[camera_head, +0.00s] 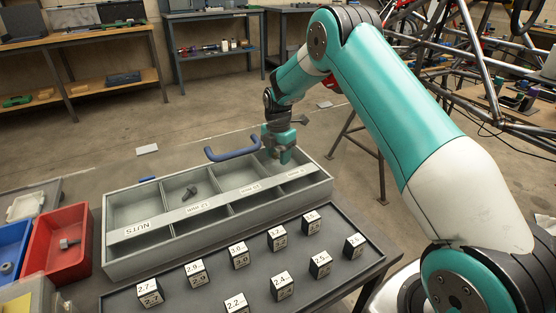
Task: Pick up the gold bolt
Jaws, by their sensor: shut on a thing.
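My teal gripper (282,156) points down at the far right end of the grey sorting tray (118,268), over its back right compartment. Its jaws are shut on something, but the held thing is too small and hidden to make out. No gold-coloured bolt can be made out in this view. A dark grey bolt (189,192) lies in a back compartment left of my gripper. Another greyish bolt (68,243) lies in the red bin (82,225) at the left.
A blue curved handle (232,152) rises at the tray's back edge, close to my gripper's left. Several numbered black blocks (238,257) stand on a dark tray in front. Metal tube framework (470,75) fills the right background.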

